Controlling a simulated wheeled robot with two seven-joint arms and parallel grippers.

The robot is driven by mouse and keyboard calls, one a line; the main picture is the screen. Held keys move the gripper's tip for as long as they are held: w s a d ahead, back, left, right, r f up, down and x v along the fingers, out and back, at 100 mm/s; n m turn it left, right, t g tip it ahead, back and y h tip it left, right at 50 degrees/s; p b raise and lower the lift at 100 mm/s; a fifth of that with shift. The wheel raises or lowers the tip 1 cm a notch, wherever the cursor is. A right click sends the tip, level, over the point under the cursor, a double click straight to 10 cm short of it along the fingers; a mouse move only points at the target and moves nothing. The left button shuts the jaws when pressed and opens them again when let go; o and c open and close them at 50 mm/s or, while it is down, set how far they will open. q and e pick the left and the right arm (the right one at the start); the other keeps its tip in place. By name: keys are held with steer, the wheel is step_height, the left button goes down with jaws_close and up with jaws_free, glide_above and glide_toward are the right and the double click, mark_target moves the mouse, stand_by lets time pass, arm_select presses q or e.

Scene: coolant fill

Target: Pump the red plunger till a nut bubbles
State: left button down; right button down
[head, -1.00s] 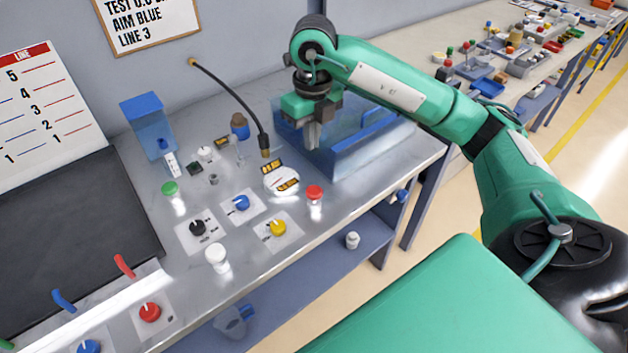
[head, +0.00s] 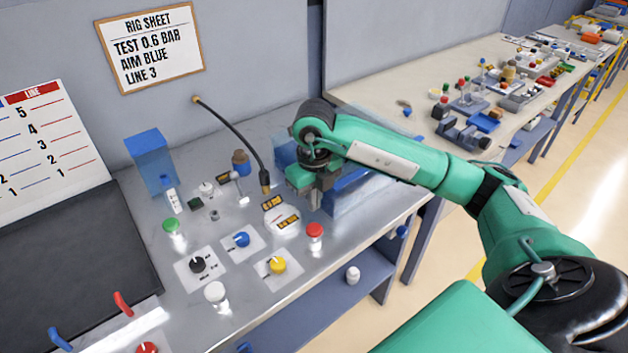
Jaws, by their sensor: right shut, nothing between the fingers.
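The red plunger (head: 315,231) is a red cap on a pale, shiny body, standing upright near the bench's front edge. My right gripper (head: 316,203) is shut and empty, pointing down. In the picture it is just above and behind the red cap, with a small gap between them. The clear blue tank (head: 362,198) is behind my right gripper and partly hidden by it and my arm. I cannot make out a nut or any bubbles. My left gripper is out of view.
Green (head: 171,226) and white (head: 215,292) capped posts and black (head: 197,264), blue (head: 241,239) and yellow (head: 277,265) knobs stand left of the plunger. A black hose (head: 235,135) hangs behind. The rig sheet (head: 152,48) reads "TEST 0.6 BAR, AIM BLUE, LINE 3".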

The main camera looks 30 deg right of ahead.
mark_target(314, 228)
step_height(314, 228, down, 7)
steer(key=shift+r+p, duration=0.1)
steer(key=shift+p, duration=0.85)
